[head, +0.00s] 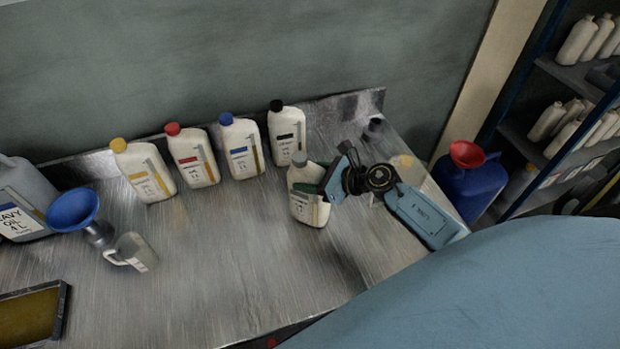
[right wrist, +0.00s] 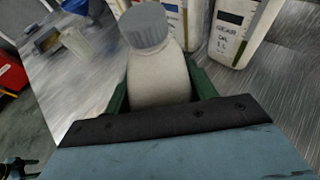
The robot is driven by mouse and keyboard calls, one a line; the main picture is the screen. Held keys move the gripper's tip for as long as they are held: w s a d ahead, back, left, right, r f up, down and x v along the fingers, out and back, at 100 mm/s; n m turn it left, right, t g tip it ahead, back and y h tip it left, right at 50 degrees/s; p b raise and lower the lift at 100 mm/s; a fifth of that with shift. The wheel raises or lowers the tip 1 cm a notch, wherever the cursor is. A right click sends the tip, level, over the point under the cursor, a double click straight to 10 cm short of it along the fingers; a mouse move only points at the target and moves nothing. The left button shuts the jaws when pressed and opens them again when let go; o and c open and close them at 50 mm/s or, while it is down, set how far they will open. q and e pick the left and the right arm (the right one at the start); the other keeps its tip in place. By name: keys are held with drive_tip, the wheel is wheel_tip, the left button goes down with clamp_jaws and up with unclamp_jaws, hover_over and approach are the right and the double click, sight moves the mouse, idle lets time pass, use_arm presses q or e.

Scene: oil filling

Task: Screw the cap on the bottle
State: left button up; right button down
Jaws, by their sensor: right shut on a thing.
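My left gripper is not in view.
Bottles with yellow (head: 118,145), red (head: 172,129), blue (head: 226,119) and black (head: 276,106) caps stand behind, along the wall. A blue funnel (head: 73,209), a clear jug (head: 133,252) and a grey canister (head: 24,190) are at left. The table's middle is clear.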

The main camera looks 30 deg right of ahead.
idle(0.3)
drive_tip(key=shift+f, duration=0.15)
drive_tip(key=shift+c, duration=2.4)
unclamp_jaws()
drive_tip(key=shift+f, duration=0.1)
drive_tip(key=shift+r, duration=0.25)
drive_tip(key=v, duration=1.2)
drive_tip(key=shift+b, duration=0.45)
drive_tip(key=shift+f, duration=0.1)
